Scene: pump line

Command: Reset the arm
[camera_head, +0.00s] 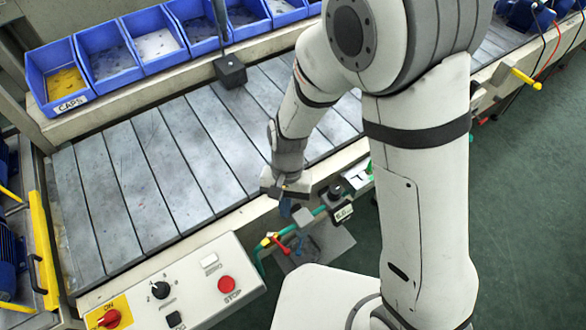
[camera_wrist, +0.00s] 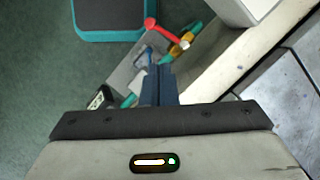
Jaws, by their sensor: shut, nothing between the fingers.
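My gripper (camera_head: 285,207) points down near the front edge of the slatted conveyor, in the middle of the head view. In the wrist view its dark blue fingers (camera_wrist: 158,85) are together with nothing between them. Behind the fingertips is a teal pipe (camera_wrist: 195,29) with a red-handled valve (camera_wrist: 165,29) and a yellow fitting (camera_wrist: 181,46). I cannot tell how far the fingertips are from the pipe. My arm covers part of the conveyor and the floor in the head view.
A control panel (camera_head: 175,285) stands at the lower left. A digital gauge (camera_head: 342,212) sits on the pipe. Green floor (camera_head: 530,200) is clear at right.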

